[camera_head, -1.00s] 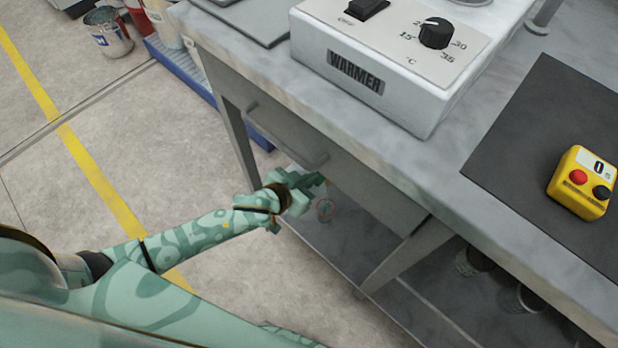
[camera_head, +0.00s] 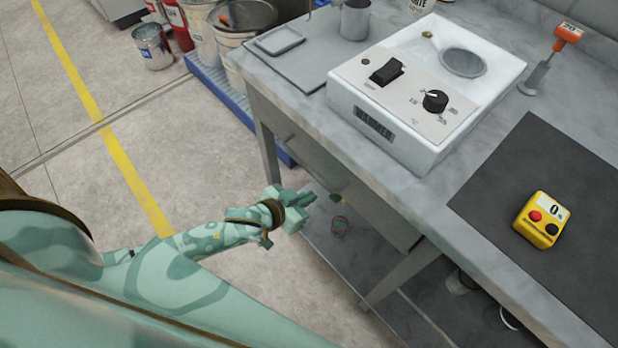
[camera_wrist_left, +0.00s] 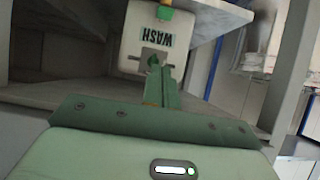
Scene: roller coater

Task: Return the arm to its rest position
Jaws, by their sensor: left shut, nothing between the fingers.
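My left arm, pale green with a swirled pattern, comes in from the left in the head view. My left gripper (camera_head: 338,198) is at the front of the bench, below the worktop and close to the drawer front (camera_head: 345,190). Whether it touches the drawer is hard to tell. In the left wrist view its green fingers (camera_wrist_left: 157,72) are together with nothing between them. Behind them is a white container marked WASH (camera_wrist_left: 140,40). My right gripper does not show.
The bench top (camera_head: 415,190) carries a white warmer (camera_head: 400,130), a dark mat (camera_head: 490,190) and a yellow timer (camera_head: 541,222). A lower shelf (camera_head: 350,255) lies under the drawer. Cans and buckets (camera_head: 153,46) stand at the back left. Floor left of the bench is open.

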